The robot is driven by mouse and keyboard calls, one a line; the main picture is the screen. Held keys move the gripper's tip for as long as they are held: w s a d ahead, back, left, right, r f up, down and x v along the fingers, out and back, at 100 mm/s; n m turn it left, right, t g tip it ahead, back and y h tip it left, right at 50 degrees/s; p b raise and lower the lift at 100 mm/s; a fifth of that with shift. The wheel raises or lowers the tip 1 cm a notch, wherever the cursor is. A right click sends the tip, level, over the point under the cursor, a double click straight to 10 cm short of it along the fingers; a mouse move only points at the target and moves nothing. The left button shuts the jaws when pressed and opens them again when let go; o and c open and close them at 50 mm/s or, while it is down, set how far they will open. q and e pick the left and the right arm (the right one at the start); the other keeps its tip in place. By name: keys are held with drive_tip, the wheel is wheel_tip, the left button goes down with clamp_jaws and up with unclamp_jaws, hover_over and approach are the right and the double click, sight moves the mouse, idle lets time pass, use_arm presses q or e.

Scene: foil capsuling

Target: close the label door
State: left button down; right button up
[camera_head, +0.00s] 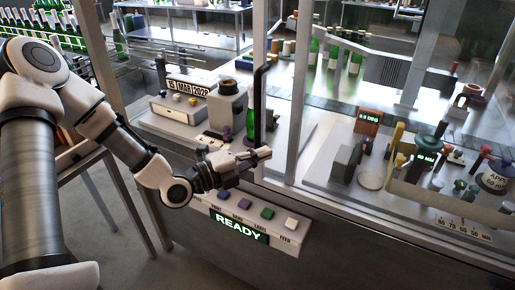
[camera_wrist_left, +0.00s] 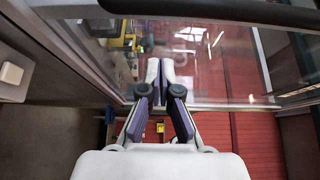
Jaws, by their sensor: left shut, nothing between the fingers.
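The label door appears to be the clear panel (camera_head: 280,100) with a tall black handle (camera_head: 258,105) at its left edge. The bay left of the handle looks uncovered, so the door appears to stand open. My left gripper (camera_head: 266,152) is shut and empty near the handle's lower end; I cannot tell whether they touch. In the left wrist view its fingertips (camera_wrist_left: 167,62) are close together in front of a clear pane (camera_wrist_left: 215,65), with a dark bar (camera_wrist_left: 225,10) across the top. My right gripper is not in view.
A green bottle (camera_head: 251,122) stands just left of the handle. A date block (camera_head: 188,86) and a grey unit (camera_head: 227,108) stand in the bay. A button panel (camera_head: 243,222) reading READY is below my gripper. A pale post (camera_head: 302,90) rises to the right.

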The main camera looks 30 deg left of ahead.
use_arm(q)
drive_tip(key=shift+w+a+p, duration=0.6)
drive_tip(key=shift+w+p, duration=0.2)
drive_tip(key=shift+w+a+p, duration=0.6)
drive_tip(key=shift+w+p, duration=0.15)
drive_tip(key=shift+w, duration=0.05)
